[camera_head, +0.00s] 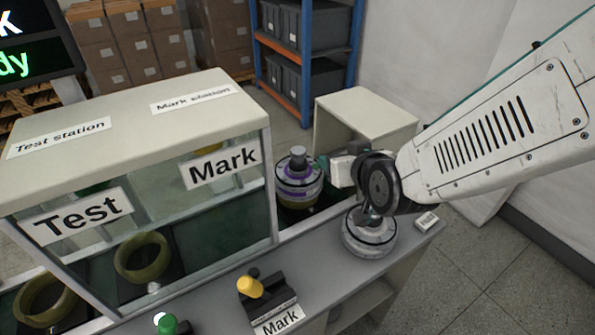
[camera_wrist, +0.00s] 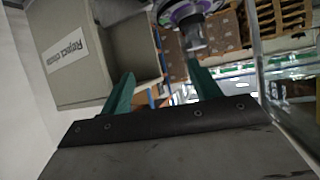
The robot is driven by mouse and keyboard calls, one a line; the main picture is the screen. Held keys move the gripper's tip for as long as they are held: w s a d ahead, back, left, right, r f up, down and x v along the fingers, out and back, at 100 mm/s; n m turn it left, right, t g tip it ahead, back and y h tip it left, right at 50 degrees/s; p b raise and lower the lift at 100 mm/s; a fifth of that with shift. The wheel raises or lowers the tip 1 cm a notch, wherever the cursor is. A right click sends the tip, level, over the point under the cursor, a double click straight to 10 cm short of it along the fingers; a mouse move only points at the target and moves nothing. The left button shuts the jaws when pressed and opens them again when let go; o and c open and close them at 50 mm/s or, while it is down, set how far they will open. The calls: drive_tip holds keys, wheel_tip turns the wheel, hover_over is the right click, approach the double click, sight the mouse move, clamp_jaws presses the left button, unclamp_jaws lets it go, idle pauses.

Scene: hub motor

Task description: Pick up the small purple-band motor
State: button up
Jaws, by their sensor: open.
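The small purple-band motor (camera_head: 298,180) stands upright beside the right end of the glass-fronted station, with a grey shaft on top and purple bands around its silver body. In the wrist view the motor (camera_wrist: 190,12) shows at the top edge, partly cut off, beyond the fingertips. My gripper (camera_head: 326,166) is just right of the motor in the head view, with a small gap or light overlap that I cannot tell apart. In the wrist view my gripper (camera_wrist: 161,80) has its two green fingers spread apart, with nothing between them.
The station's Mark sign (camera_head: 222,165) and glass are close left of the motor. A grey reject box (camera_wrist: 75,45) stands behind my gripper. A yellow-knobbed Mark switch (camera_head: 250,287) sits on the front counter. Shelving (camera_head: 305,60) stands farther back.

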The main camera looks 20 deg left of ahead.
drive_tip(key=n+t+y, duration=0.1)
drive_tip(key=y, duration=0.1)
approach(299, 151)
drive_tip(key=w+f, duration=0.2)
drive_tip(key=shift+w+a+r, duration=0.15)
drive_tip(key=shift+w+a, duration=0.15)
drive_tip(key=shift+a, duration=0.5)
drive_tip(key=x, duration=0.7)
drive_tip(key=shift+w+a+r, duration=0.1)
drive_tip(key=shift+a+r, duration=0.05)
drive_tip(key=shift+a, duration=0.15)
clamp_jaws()
drive_tip(key=shift+r, duration=0.15)
